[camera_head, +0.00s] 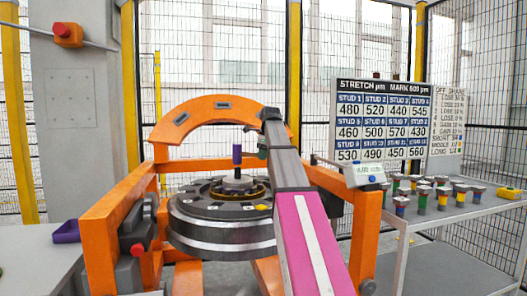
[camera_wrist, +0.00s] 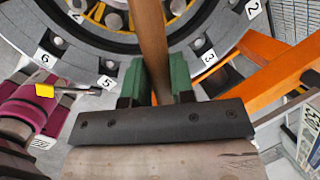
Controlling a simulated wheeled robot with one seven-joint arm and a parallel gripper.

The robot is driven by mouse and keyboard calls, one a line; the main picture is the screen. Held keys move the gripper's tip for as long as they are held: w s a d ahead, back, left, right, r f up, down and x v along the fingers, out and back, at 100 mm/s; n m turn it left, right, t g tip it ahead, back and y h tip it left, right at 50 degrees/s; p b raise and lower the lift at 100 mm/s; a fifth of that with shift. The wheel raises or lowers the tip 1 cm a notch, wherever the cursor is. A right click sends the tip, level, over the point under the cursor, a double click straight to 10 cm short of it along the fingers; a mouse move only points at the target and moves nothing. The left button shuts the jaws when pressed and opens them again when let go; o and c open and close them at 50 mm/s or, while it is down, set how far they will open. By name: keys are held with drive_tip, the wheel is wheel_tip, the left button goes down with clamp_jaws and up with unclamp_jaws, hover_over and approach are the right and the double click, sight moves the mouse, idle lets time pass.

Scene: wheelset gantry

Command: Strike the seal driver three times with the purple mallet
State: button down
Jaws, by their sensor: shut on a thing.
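My gripper (camera_head: 262,148) is above the wheelset's hub in the head view. In the wrist view its green fingers (camera_wrist: 154,82) are shut on the brown wooden handle (camera_wrist: 151,35) of the mallet. A small purple upright piece (camera_head: 237,154), which looks like the mallet's head, shows just left of my gripper in the head view. Below it a grey stepped piece (camera_head: 238,177), probably the seal driver, stands at the centre of the hub. I cannot tell whether the two touch. The mallet's head is outside the wrist view.
The grey wheel (camera_head: 222,235) with numbered studs lies flat inside an orange gantry frame (camera_head: 117,222). A purple tray (camera_head: 66,232) is on the left table. Several coloured studs stand on the right bench (camera_head: 455,209) beside a small digital gauge (camera_head: 364,174). Mesh fencing closes the back.

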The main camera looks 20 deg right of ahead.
drive_tip(key=shift+f, duration=0.75)
drive_tip(key=shift+r, duration=1.85)
